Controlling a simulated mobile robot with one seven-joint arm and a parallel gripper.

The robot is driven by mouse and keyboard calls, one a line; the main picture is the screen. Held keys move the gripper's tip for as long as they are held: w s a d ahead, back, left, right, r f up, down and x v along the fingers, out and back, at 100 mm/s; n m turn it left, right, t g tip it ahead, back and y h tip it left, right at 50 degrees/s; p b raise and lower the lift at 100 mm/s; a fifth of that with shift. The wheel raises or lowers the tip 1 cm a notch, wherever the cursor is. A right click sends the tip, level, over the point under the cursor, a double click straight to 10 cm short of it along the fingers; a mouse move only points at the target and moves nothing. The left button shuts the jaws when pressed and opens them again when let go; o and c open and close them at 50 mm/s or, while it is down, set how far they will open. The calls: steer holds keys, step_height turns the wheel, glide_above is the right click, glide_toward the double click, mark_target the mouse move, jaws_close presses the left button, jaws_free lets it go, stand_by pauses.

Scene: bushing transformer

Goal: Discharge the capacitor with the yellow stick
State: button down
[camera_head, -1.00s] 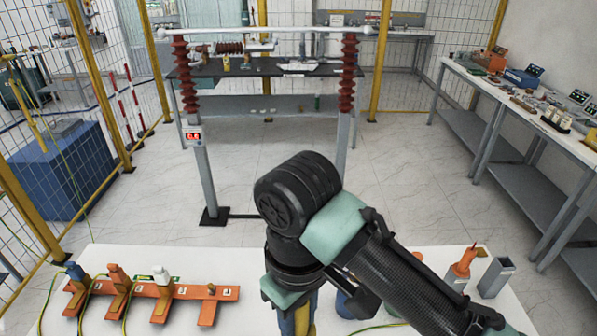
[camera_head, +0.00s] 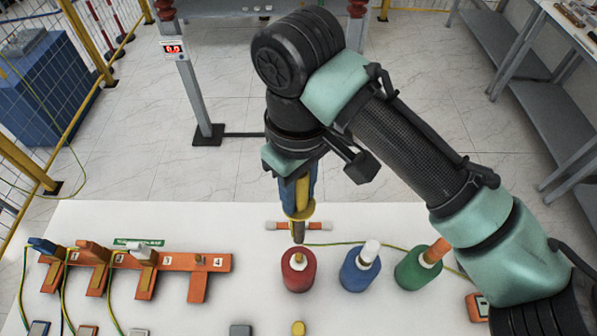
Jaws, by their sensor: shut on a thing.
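My gripper (camera_head: 302,190), at the end of my arm in the head view, points down over the white table and is shut on the yellow stick (camera_head: 304,192). The stick hangs roughly upright, with a yellow collar and a grey tip at its lower end. The tip appears just behind and above the red cylinder (camera_head: 298,275); I cannot tell whether they touch. My arm hides the stick's upper part. No part is labelled as the capacitor. A blue cylinder (camera_head: 360,275) with a white top and a green cylinder (camera_head: 415,272) with an orange top stand to the right.
An orange numbered rack (camera_head: 185,262) with several coloured handles and cables stands at the left on the white table (camera_head: 230,222). An orange bar with white ends (camera_head: 280,226) lies behind the red cylinder. A post with a red display (camera_head: 173,48) stands behind, across open floor.

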mark_target(298, 211)
steer(key=shift+s, duration=0.2)
steer(key=shift+w, duration=0.1)
steer(key=shift+f+b, duration=1.4)
steer(key=shift+f, duration=1.1)
steer(key=shift+f+b, duration=0.7)
steer(key=shift+f, duration=0.5)
stand_by(4.0)
